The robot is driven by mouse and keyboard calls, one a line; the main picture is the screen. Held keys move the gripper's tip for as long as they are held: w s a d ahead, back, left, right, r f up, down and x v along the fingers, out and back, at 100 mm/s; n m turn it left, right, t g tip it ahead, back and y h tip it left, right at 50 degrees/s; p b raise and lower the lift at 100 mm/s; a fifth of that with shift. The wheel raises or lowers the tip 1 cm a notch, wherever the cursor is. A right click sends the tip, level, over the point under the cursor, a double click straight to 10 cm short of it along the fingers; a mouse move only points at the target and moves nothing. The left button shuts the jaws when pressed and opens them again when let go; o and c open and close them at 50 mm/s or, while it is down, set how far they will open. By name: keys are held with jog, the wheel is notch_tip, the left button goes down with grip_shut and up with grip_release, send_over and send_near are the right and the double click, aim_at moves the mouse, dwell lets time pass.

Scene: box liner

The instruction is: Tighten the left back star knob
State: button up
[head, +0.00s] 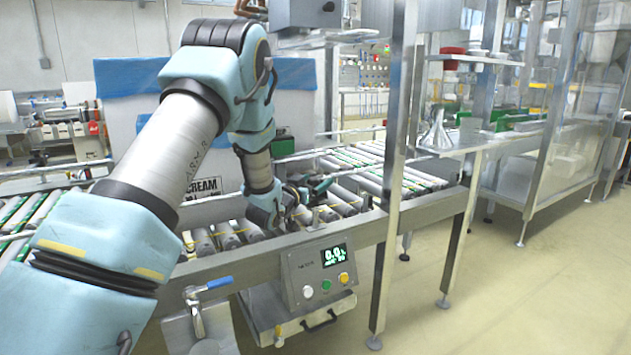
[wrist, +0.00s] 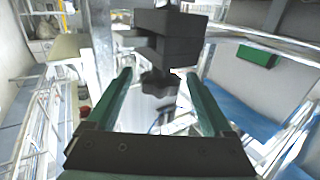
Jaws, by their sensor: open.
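My gripper (wrist: 158,76) is open in the wrist view, its two green fingers pointing up the picture. A dark star knob (wrist: 158,83) shows between the fingertips, under a dark clamp block (wrist: 165,42). There is a visible gap on each side of the knob; whether a finger touches it I cannot tell. In the head view my gripper (head: 318,188) is small, above the near rail of the roller conveyor (head: 345,205). The knob cannot be made out clearly there, and the frames do not show for certain which of the knobs it is.
A control box (head: 320,275) with a green display and several buttons hangs on the conveyor's near side. A blue-handled valve (head: 207,287) stands left of it. A steel upright (head: 392,170) rises right of my gripper. A white box with blue lining (head: 135,125) stands behind my arm.

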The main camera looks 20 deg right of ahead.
jog(key=shift+w+d, duration=0.15)
jog(key=shift+c, duration=0.2)
grip_shut()
dwell(0.5)
